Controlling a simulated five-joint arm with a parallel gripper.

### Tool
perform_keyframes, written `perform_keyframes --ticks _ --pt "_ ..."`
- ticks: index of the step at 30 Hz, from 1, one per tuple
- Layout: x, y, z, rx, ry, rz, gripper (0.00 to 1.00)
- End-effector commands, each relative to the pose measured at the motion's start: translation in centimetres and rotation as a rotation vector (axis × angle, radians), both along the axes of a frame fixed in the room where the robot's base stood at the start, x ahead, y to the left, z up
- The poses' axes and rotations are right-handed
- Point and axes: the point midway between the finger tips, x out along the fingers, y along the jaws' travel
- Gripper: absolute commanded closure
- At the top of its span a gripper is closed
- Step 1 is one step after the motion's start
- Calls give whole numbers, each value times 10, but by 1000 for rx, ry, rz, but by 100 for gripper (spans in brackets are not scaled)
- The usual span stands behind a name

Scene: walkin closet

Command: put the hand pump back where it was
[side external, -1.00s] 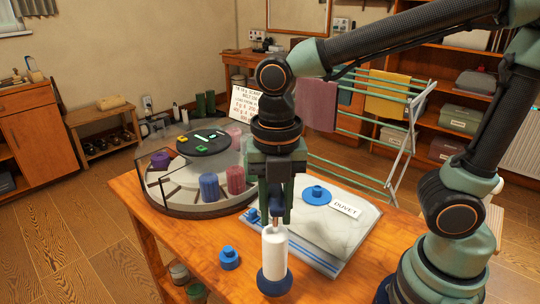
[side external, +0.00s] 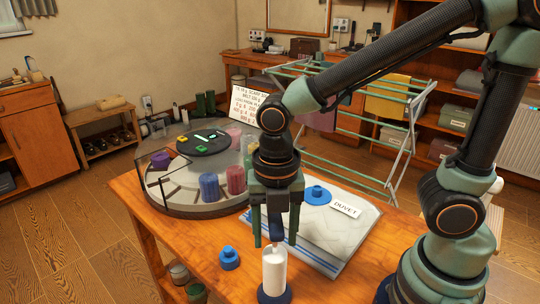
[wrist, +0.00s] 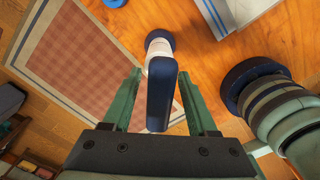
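The hand pump (side external: 273,272) has a white barrel, a dark blue round base and a dark blue handle. It stands upright on the wooden table (side external: 215,283) near the front of the side view. My gripper (side external: 274,242) is above it, pointing down, its two green fingers spread on either side of the handle. In the wrist view, the pump (wrist: 159,95) shows its handle between the open fingers (wrist: 159,74), with a gap on both sides. The base's underside is hidden.
A blue knobbed piece (side external: 230,259) stands just left of the pump.

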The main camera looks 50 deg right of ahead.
Motion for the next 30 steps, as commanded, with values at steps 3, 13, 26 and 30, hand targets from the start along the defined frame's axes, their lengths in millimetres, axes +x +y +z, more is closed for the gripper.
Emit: perform_keyframes --ticks 3,13,26,30 --pt "0 0 0 0 0 0 41" --pt "1 1 12 2 -5 0 41" --pt "1 1 95 3 -6 0 41" --pt "1 0 113 1 -3 0 41"
